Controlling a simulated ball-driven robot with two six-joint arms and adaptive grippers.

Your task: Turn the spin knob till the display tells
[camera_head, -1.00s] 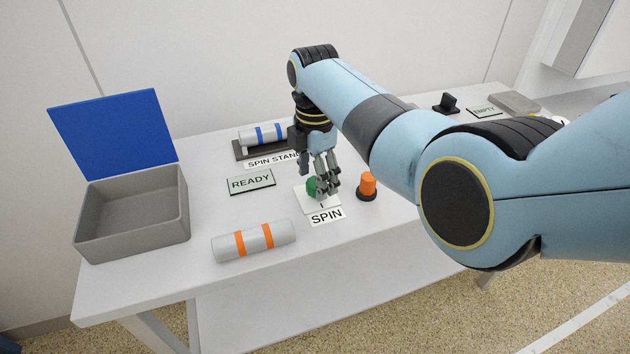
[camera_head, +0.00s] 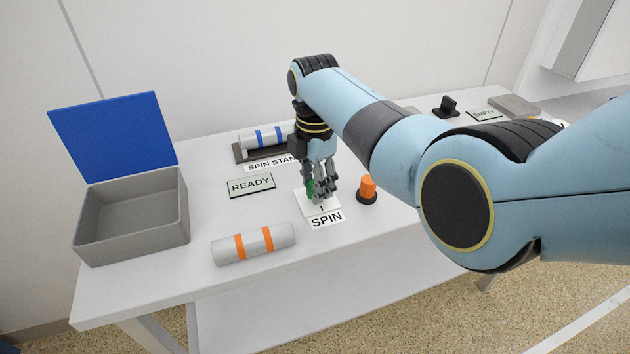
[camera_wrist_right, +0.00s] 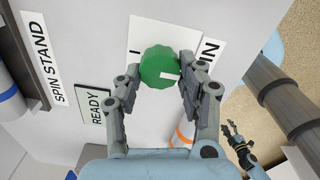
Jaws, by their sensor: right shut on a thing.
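The green spin knob (camera_wrist_right: 160,68) sits on a white plate (camera_head: 304,205) with a SPIN label (camera_head: 326,219). A white mark on the knob points toward the SPIN lettering in the right wrist view. My right gripper (camera_head: 320,195) points down and is shut on the knob, one finger on each side; it also shows in the right wrist view (camera_wrist_right: 158,88). The display (camera_head: 251,185) reads READY. My left gripper (camera_wrist_right: 236,138) appears small at the lower right of the wrist view, away from the knob; its jaw state is unclear.
An orange button (camera_head: 367,188) stands close right of the plate. A grey cylinder with orange bands (camera_head: 253,243) lies in front. The spin stand (camera_head: 242,154) holds a blue-banded cylinder (camera_head: 263,136) behind. An open grey box (camera_head: 132,215) with a blue lid is at left.

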